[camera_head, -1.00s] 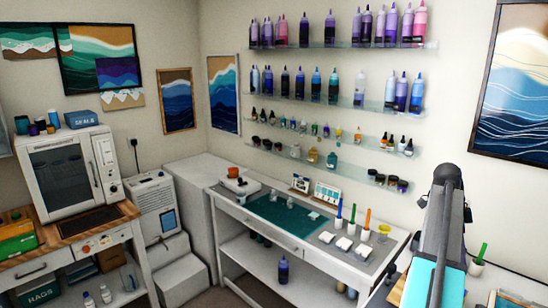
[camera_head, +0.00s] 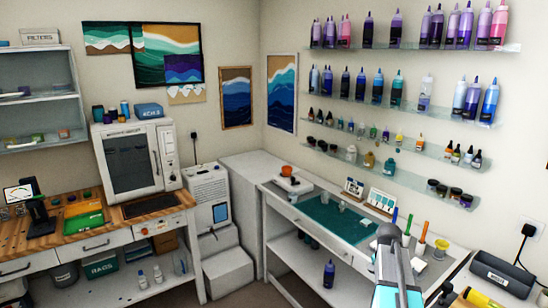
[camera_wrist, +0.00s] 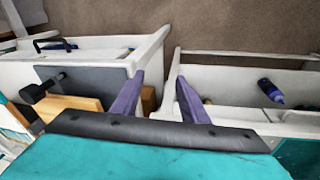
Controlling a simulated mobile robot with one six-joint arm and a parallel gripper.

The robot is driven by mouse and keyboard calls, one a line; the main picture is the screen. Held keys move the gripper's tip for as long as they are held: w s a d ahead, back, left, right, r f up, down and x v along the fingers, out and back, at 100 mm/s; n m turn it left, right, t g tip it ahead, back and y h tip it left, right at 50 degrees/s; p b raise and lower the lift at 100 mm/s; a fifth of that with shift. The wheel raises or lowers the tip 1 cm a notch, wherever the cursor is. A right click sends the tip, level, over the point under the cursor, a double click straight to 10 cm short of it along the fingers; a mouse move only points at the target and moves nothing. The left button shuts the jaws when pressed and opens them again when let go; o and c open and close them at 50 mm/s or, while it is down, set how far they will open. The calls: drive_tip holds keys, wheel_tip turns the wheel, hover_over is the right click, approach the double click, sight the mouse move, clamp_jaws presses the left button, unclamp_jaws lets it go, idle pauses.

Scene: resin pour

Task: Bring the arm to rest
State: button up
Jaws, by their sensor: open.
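My gripper (camera_wrist: 157,98) shows in the wrist view as two purple fingers spread well apart, with nothing between them. It is open and empty. Beyond the fingers are white furniture edges and brown floor, with clear space between gripper and floor. In the head view my arm (camera_head: 395,265) rises at the lower right, in front of the white workbench. The fingers are not visible in the head view.
The white workbench (camera_head: 285,205) carries a teal mat (camera_head: 325,222) and small items. A dark blue bottle (camera_head: 328,274) stands on its lower shelf, also visible in the wrist view (camera_wrist: 270,91). Glass shelves of bottles line the wall. A wooden counter (camera_head: 100,225) with a white oven (camera_head: 135,160) stands left.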

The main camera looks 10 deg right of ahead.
drive_tip(key=a+f+n+y, duration=0.1)
drive_tip(key=a+f+n, duration=0.45)
drive_tip(key=a, duration=0.75)
drive_tip(key=s+a+f+n+t, duration=0.1)
drive_tip(key=a+f+n, duration=0.45)
drive_tip(key=a, duration=0.75)
drive_tip(key=a+f+n+y, duration=0.1)
drive_tip(key=a+f+n, duration=0.45)
drive_tip(key=a, duration=0.75)
drive_tip(key=s+f+g+b, duration=0.2)
drive_tip(key=s+f+b, duration=0.4)
drive_tip(key=s+f, duration=0.7)
drive_tip(key=s+f+g+b, duration=0.3)
drive_tip(key=s+f+b, duration=0.2)
drive_tip(key=s+f, duration=0.8)
wheel_tip(320, 180, down, 5)
drive_tip(key=shift+d+r+b, duration=0.2)
drive_tip(key=shift+d+b, duration=0.15)
drive_tip(key=shift+d, duration=0.1)
